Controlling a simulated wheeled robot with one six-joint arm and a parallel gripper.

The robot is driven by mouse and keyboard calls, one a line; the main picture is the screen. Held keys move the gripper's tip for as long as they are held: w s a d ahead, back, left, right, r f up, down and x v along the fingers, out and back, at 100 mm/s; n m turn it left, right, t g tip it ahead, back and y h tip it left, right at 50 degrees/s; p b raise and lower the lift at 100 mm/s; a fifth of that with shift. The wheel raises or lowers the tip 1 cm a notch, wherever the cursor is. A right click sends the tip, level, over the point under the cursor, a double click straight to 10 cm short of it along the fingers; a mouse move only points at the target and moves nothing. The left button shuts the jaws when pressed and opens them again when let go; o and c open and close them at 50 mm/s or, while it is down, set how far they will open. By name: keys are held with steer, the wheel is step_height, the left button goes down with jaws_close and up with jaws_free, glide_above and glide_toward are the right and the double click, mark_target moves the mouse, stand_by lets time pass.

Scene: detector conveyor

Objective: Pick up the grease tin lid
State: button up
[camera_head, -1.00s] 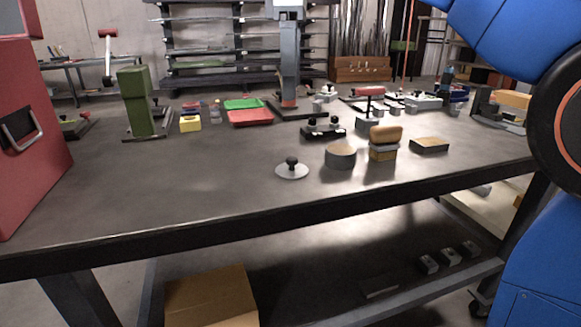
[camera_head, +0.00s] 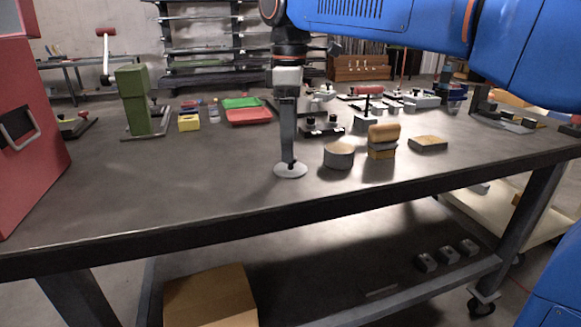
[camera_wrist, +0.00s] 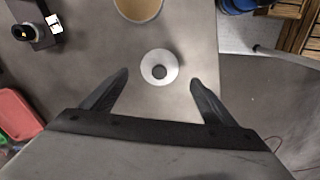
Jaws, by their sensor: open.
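The grease tin lid (camera_head: 291,171) is a small pale disc lying flat on the table near its front edge. In the wrist view the lid (camera_wrist: 168,81) shows a dark round knob (camera_wrist: 159,72) at its centre. My gripper (camera_head: 289,160) points down over the lid in the head view and hides its knob there. In the wrist view my gripper (camera_wrist: 159,82) is open, one finger on each side of the lid, with clear gaps. The fingers do not touch the lid. The round grey tin (camera_head: 339,157) stands just right of the lid, and shows at the top of the wrist view (camera_wrist: 138,8).
A wooden-handled brush (camera_head: 383,140) and a flat tan-topped block (camera_head: 428,143) stand right of the tin. A black fixture with knobs (camera_head: 322,127) is behind. Red (camera_head: 249,117) and green trays lie further back. The table left of the lid is clear.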

steer(key=shift+d+f, duration=0.1)
steer(key=shift+f, duration=2.25)
steer(key=shift+c, duration=0.3)
steer(key=c, duration=1)
